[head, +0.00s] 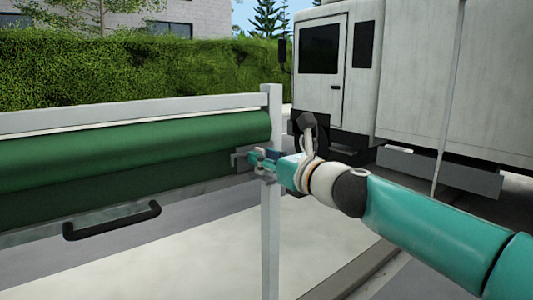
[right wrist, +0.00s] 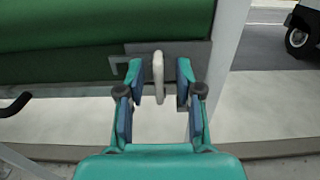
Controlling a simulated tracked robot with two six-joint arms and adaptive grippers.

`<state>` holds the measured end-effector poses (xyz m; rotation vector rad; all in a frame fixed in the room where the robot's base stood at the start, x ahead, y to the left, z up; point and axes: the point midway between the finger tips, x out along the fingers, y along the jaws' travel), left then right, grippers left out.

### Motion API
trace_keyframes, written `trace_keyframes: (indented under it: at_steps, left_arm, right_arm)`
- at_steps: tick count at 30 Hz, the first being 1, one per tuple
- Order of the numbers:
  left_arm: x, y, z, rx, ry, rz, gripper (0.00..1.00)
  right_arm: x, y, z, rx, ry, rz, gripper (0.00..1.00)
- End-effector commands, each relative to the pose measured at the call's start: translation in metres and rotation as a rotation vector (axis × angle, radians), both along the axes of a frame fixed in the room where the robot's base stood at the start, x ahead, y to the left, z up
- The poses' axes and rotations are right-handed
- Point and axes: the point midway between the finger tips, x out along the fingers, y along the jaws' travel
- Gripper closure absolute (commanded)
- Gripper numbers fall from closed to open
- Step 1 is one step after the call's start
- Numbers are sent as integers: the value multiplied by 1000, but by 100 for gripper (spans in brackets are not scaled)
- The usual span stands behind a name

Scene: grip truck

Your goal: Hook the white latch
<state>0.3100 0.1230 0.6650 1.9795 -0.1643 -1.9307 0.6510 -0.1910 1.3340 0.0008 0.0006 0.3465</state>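The white latch (right wrist: 158,72) hangs upright in front of a grey metal bracket (right wrist: 200,58) in the right wrist view. My right gripper (right wrist: 160,80) is open, with one blue-padded finger on each side of the latch and a gap on both sides. In the head view my right gripper (head: 264,159) reaches the post end of the green roll, and its fingers largely hide the latch there. My left gripper is in neither view.
A green rolled cover (head: 130,145) runs along the white frame, with a black handle (head: 112,221) below it. A white upright post (head: 271,230) stands right by the gripper. A white truck (head: 420,80) stands behind at the right.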

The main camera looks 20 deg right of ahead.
Motion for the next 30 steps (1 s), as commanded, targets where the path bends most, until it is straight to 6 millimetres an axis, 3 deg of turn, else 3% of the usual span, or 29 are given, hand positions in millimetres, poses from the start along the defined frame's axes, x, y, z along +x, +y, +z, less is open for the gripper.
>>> trace_keyframes:
  at_steps: [13,20,24,25,30]
  left_arm:
    - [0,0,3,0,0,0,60]
    - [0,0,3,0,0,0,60]
    - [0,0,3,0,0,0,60]
    - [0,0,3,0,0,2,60]
    - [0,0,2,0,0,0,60]
  right_arm:
    - [11,5,0,0,0,1,65]
    - [11,5,0,0,0,1,100]
    - [11,5,0,-1,0,1,100]
    - [11,-8,-1,-2,0,-4,100]
    - [11,0,0,-9,-3,-6,100]
